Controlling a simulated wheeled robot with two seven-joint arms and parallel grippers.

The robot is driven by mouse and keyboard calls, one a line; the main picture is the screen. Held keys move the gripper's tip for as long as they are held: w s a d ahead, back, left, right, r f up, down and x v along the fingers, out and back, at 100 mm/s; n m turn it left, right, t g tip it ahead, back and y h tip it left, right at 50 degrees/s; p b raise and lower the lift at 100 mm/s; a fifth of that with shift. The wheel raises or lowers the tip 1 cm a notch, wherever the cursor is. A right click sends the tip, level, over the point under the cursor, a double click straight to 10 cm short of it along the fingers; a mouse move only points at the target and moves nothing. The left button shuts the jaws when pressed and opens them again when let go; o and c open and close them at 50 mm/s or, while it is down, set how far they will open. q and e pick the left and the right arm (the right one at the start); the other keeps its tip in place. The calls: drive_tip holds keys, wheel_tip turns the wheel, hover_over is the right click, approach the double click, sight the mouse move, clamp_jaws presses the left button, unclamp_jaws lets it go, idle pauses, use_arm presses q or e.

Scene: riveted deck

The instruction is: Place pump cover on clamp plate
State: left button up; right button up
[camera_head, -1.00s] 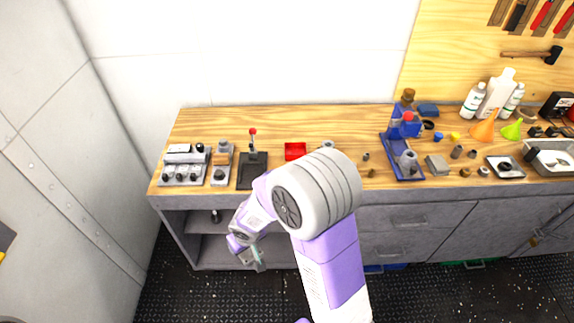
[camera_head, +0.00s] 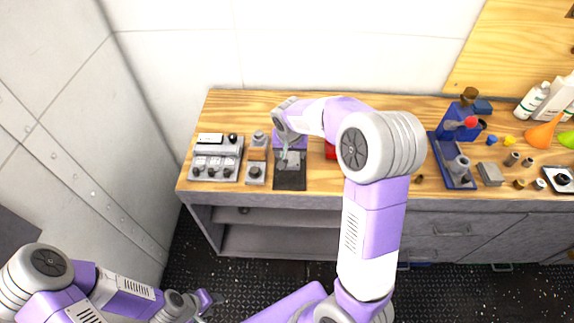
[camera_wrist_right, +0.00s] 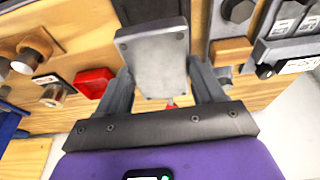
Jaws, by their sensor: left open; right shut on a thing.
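The pump cover, a grey rectangular plate with small corner screws, fills the middle of the right wrist view (camera_wrist_right: 153,62) and shows small in the head view (camera_head: 291,160). My right gripper (camera_head: 288,156) is shut on it, with a finger on each side in the wrist view. The cover is over the black clamp plate (camera_head: 290,183), whose dark front part shows beyond it in the wrist view (camera_wrist_right: 150,8). I cannot tell whether they touch. A red knob (camera_wrist_right: 171,104) shows behind the cover. My left gripper (camera_head: 210,302) is open and empty at lower left, away from the bench.
A grey switch box (camera_head: 215,160) and a small block with a black knob (camera_head: 255,172) stand close left of the clamp plate. A blue press (camera_head: 455,150) and small parts stand further right.

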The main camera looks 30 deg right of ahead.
sight(290, 156)
wheel_tip(290, 156, down, 3)
drive_tip(key=shift+s, duration=0.1)
wheel_tip(290, 156, down, 4)
drive_tip(key=shift+r+b, duration=0.15)
drive_tip(key=shift+b, duration=0.4)
drive_tip(key=shift+f, duration=0.2)
drive_tip(key=shift+f+b, duration=0.65)
drive_tip(key=shift+b, duration=0.05)
drive_tip(key=o, duration=1.4)
drive_tip(key=shift+a, duration=0.1)
